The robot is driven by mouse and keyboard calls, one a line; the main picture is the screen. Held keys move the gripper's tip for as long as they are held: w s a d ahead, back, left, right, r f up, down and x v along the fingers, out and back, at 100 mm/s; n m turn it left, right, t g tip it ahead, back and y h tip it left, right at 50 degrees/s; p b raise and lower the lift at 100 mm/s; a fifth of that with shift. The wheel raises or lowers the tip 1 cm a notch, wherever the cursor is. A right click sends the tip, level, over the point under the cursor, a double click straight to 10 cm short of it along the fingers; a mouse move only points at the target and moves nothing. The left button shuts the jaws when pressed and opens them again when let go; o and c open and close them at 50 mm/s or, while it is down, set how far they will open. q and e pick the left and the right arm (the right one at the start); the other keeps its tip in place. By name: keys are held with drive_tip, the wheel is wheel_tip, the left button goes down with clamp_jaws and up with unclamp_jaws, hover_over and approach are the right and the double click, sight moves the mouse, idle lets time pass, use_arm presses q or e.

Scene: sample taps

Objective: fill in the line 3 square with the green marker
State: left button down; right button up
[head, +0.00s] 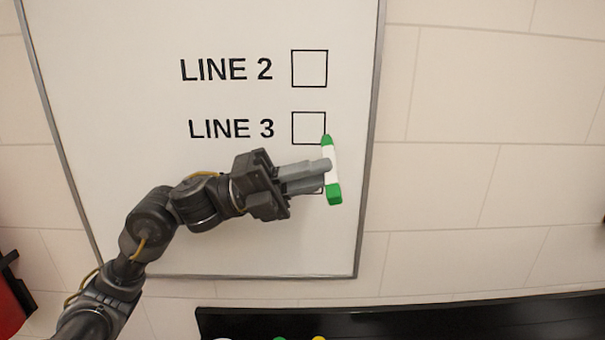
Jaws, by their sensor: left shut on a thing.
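The whiteboard (140,90) hangs on the wall and carries printed labels with empty squares. The line 3 square (308,114) is a black outline with a blank white inside, right of its label "LINE 3" (231,129). My left gripper (325,175) is shut on the green marker (334,193), which has a white body and green ends. The marker stands nearly upright in the jaws, its upper green end overlapping the lower right corner of the line 3 square in the picture. I cannot tell whether it touches the board. My right gripper is not in view.
The line 2 square (309,69) above is blank. Another square's corner shows behind my left gripper, mostly hidden. A dark ledge (420,320) runs along the bottom right, with green and yellow tops at the bottom edge. A red and black thing (10,300) is at far left.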

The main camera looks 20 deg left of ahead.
use_arm(q)
drive_tip(key=shift+w+r, duration=0.3)
drive_tip(key=shift+r, duration=0.3)
